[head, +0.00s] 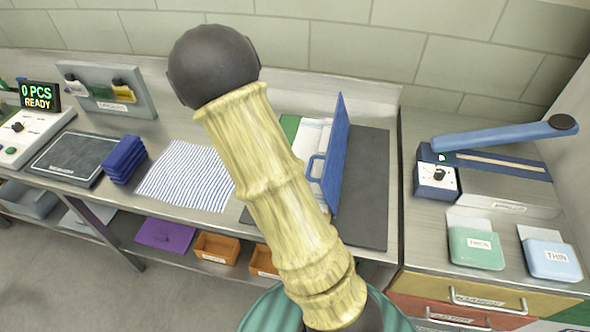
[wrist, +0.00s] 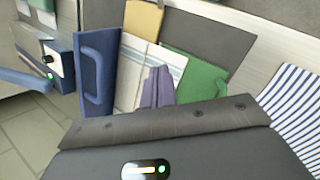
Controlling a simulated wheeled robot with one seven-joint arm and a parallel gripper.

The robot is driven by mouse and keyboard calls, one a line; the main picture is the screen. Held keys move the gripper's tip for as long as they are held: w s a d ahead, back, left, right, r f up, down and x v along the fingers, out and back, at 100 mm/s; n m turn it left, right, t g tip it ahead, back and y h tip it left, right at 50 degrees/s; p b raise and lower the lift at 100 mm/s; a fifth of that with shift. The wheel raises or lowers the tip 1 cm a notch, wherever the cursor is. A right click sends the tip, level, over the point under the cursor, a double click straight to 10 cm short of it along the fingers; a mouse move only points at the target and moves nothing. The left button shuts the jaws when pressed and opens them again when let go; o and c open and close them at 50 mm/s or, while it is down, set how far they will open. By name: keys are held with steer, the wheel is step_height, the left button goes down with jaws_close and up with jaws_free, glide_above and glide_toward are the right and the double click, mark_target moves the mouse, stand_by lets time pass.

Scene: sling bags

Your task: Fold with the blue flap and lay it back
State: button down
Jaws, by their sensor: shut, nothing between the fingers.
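The blue flap (head: 340,140) stands steeply upright on the folding board in the head view, with a blue handle on its left face. It also shows at left in the wrist view (wrist: 103,95). A white cloth with stripes (wrist: 172,62) lies on the board beside it, between the blue flap and the green flap (wrist: 208,83). The yellow flap (wrist: 143,18) shows behind the cloth. My gripper (wrist: 157,88) appears as purple-grey fingers, shut and empty, over the cloth and to the right of the blue flap. In the head view my arm hides the fingers and part of the board.
A dark mat (head: 366,190) lies right of the flap. A striped cloth (head: 188,178) and a blue folded stack (head: 125,158) lie left. A sealer with a raised blue arm (head: 500,134) and green (head: 476,248) and light-blue (head: 550,260) packs occupy the right counter.

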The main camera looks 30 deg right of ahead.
steer(key=s+a+r+n+t+y, duration=0.3)
steer(key=s+a+t, duration=0.3)
steer(key=s, duration=0.3)
steer(key=shift+s+a+r+t+y, duration=0.25)
steer(key=shift+a+r+t+y, duration=0.05)
steer(key=shift+r+t, duration=0.35)
